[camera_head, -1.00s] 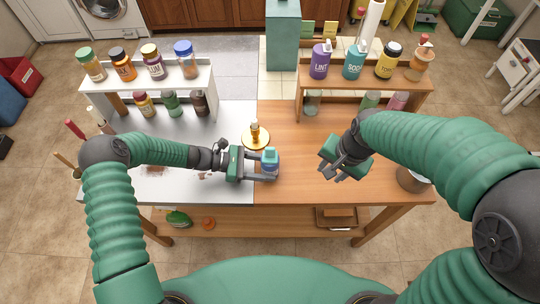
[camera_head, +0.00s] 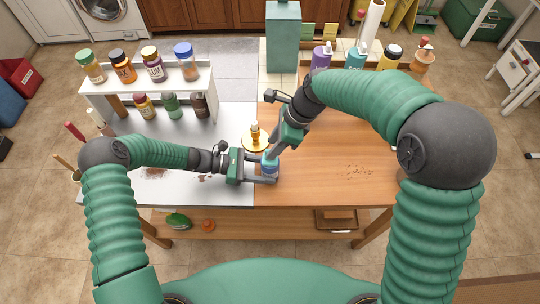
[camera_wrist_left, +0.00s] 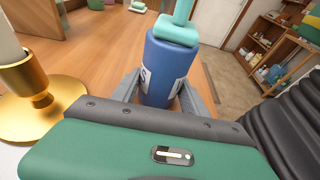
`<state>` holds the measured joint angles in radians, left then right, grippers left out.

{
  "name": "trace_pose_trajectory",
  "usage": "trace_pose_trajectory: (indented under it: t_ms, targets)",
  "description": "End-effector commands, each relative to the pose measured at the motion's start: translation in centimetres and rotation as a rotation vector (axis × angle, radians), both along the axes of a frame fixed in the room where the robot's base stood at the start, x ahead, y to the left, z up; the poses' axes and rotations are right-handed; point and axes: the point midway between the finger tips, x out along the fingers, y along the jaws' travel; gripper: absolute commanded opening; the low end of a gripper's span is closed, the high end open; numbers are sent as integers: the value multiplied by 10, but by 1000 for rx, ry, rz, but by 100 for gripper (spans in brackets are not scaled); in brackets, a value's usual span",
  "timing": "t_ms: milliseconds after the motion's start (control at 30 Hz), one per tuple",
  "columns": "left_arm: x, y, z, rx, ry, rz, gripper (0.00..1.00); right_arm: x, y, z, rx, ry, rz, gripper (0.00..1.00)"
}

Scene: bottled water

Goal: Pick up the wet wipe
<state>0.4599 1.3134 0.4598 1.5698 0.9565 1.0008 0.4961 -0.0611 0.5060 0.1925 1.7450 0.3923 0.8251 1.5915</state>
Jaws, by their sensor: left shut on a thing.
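A blue canister (camera_head: 269,169) with a teal lid stands upright near the middle of the table. In the left wrist view the canister (camera_wrist_left: 160,72) sits between the fingers, with a teal piece rising from its lid. My left gripper (camera_head: 274,176) is shut on the canister's lower body from the left. My right gripper (camera_head: 271,155) comes down from the upper right with its fingertips at the canister's top. I cannot tell whether they touch the lid or whether they are apart. No separate wet wipe can be made out.
A white shelf with several jars (camera_head: 148,85) is at the back left. Bottles (camera_head: 355,56) stand on a wooden shelf at the back right.

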Motion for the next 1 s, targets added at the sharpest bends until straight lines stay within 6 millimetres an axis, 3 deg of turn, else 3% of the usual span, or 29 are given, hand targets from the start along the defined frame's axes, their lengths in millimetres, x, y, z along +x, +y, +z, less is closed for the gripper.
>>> trace_pose_trajectory:
  t_ms: [167,400,700,1000]
  targets:
    - [0,0,0,-1,0,0,16,0,10,-29,-1,2,2,37]
    - [0,0,0,0,0,0,16,0,12,-32,-1,0,1,37]
    - [0,0,0,-1,0,0,16,0,12,-32,-1,0,1,0]
    - [0,0,0,-1,0,-1,16,0,11,-32,-1,0,1,0]
